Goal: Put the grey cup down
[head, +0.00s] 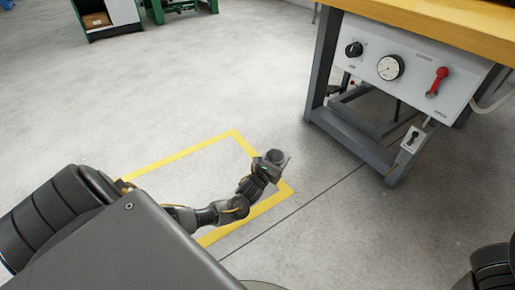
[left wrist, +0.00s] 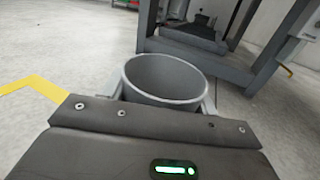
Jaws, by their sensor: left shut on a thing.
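The grey cup (left wrist: 165,80) is round and open at the top, and its inside looks empty in the left wrist view. My left gripper (left wrist: 163,100) is shut around it, with a finger on each side. In the head view the cup (head: 275,156) shows small at the end of my left arm, in my left gripper (head: 278,163). It is over the grey floor near the right corner of a yellow floor marking. I cannot tell its height above the floor. My right gripper is not in view.
A workbench (head: 420,20) with a wooden top, dark metal legs and a white control panel (head: 400,70) stands at the upper right. A yellow line (head: 190,153) marks a rectangle on the floor (head: 150,90). Green equipment (head: 180,8) stands far back. Open floor lies between.

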